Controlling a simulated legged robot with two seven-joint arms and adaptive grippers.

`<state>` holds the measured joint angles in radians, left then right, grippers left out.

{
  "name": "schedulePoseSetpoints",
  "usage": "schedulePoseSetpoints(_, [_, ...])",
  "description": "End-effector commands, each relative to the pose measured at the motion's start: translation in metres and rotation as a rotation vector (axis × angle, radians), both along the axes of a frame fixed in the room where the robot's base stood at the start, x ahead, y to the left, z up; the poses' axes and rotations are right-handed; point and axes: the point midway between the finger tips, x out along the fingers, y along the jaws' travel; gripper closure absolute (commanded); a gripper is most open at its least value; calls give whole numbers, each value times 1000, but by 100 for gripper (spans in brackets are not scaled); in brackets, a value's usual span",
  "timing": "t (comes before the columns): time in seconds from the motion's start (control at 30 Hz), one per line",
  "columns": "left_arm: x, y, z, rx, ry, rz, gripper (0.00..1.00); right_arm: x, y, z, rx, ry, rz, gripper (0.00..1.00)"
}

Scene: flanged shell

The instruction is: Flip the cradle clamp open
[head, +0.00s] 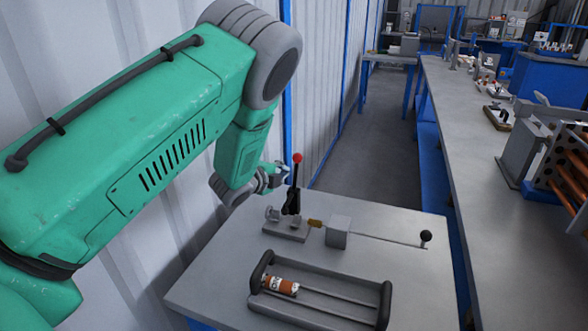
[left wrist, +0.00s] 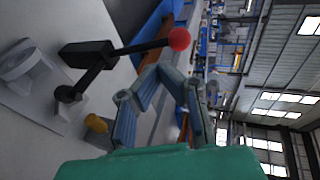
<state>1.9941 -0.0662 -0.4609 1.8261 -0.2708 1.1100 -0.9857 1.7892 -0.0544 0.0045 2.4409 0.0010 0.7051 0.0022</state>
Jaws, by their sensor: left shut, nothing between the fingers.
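The cradle clamp's black lever (head: 292,198) stands nearly upright, with a red ball (head: 297,158) on its tip. Its grey base (head: 286,230) sits on the grey table. My left gripper (head: 274,176) is just left of and behind the lever, partly hidden by my green arm. In the left wrist view its fingers (left wrist: 166,72) are shut with nothing between them. The red ball (left wrist: 179,39) and black lever (left wrist: 125,50) lie beside the fingertips there; I cannot tell whether they touch. My right gripper is not in view.
A brass tip (head: 315,223) and grey block (head: 338,232) with a black-knobbed rod (head: 425,237) lie right of the clamp. A black-handled tray (head: 330,300) with an orange-and-white cylinder (head: 281,285) is in front. A corrugated wall (head: 325,80) is behind; a long bench (head: 490,190) is right.

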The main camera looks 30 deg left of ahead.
Motion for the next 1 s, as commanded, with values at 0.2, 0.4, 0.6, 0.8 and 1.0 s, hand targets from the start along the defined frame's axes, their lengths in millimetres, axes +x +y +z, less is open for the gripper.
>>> schedulePoseSetpoints(0.2, [37,1,-13,-2,-1,1,100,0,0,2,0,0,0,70])
schedulePoseSetpoints(0.4, [52,2,-18,-1,0,1,100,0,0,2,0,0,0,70])
schedulePoseSetpoints(0.6, [55,1,-19,0,0,1,100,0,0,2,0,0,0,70])
schedulePoseSetpoints(0.8, [55,2,-19,-1,0,1,100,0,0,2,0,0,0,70])
schedulePoseSetpoints(1.0, [55,2,-18,-6,21,0,100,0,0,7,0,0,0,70])
